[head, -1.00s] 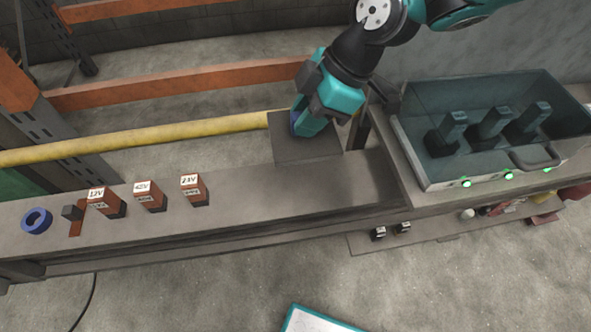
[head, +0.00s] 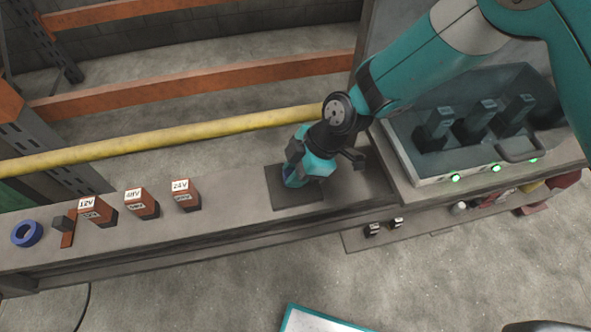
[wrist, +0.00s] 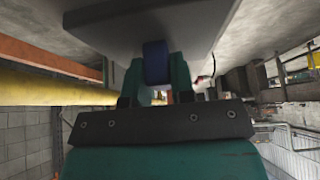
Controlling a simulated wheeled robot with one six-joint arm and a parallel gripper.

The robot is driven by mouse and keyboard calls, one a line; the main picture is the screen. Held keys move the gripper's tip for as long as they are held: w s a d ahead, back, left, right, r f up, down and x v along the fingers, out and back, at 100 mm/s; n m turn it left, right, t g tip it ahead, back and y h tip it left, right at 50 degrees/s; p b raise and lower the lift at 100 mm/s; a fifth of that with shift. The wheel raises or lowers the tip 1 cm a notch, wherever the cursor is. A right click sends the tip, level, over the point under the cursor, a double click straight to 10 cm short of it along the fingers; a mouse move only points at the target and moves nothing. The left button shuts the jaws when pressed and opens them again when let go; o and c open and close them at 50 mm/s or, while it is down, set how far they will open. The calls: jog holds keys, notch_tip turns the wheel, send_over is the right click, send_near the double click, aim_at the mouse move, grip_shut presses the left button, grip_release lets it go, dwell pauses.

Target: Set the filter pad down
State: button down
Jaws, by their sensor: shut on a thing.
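The filter pad (head: 293,200) is a flat dark grey square plate with a blue grip on top. It lies level over the right part of the long bench (head: 235,213); I cannot tell whether it touches the bench top. My gripper (head: 294,176) points down above it, with its jaws shut on the blue grip. In the wrist view the gripper's two teal fingers (wrist: 157,80) close on the blue grip (wrist: 155,62), and the grey plate (wrist: 110,28) spans beyond them. The gripper hides part of the plate in the head view.
Several labelled brown blocks (head: 140,205) and a blue ring (head: 27,233) stand on the bench to the left. A glassy bin (head: 420,175) with dark upright pieces and green lights is at right. A yellow pipe (head: 150,138) runs behind. The bench between blocks and pad is clear.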

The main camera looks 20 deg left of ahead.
jog(key=c, duration=1)
grip_release()
jog(key=shift+r, duration=0.15)
jog(key=v, duration=0.7)
jog(key=shift+w+d+r, duration=0.1)
jog(key=shift+w+r, duration=0.05)
